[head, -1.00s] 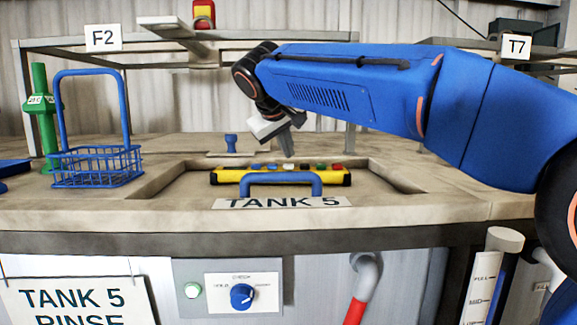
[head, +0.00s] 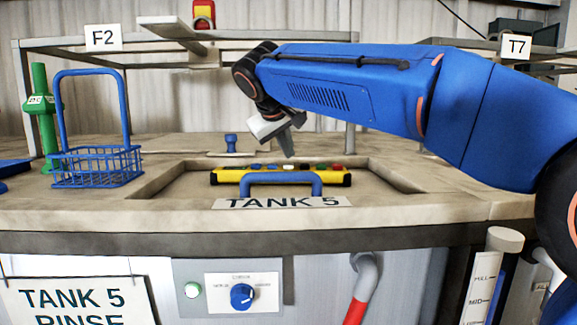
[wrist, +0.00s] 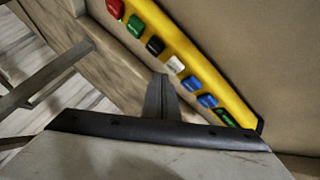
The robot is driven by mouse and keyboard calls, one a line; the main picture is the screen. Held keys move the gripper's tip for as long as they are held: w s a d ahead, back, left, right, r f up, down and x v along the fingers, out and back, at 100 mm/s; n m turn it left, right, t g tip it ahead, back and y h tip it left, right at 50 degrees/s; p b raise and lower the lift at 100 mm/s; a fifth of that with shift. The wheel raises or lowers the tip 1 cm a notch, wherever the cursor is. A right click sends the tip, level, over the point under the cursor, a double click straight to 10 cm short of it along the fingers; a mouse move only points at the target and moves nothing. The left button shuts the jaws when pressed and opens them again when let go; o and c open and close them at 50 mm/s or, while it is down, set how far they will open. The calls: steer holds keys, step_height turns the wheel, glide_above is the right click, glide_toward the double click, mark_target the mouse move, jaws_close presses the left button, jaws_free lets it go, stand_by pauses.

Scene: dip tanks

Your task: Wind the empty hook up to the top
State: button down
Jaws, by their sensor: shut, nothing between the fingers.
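A yellow pendant (head: 228,176) lies in the recess of the tank top, behind a blue handle (head: 280,178). In the wrist view, the pendant (wrist: 190,55) carries a row of buttons: a red button (wrist: 115,8), a green button (wrist: 134,25), a black button (wrist: 155,46), a white button (wrist: 175,64) and two blue buttons (wrist: 190,83). My gripper (head: 290,154) is shut and empty, pointing down above the pendant. In the wrist view, its fingertips (wrist: 160,78) appear beside the white button; I cannot tell whether they touch it. I cannot make out a hook in either view.
A blue wire basket (head: 97,165) with a tall handle stands on the left, beside a green post (head: 43,115). A small blue knob (head: 231,143) stands behind the recess. A red and yellow unit (head: 203,14) sits on the overhead frame. A dial panel (head: 242,293) is below.

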steer(key=shift+f, duration=0.15)
steer(key=shift+f, duration=0.25)
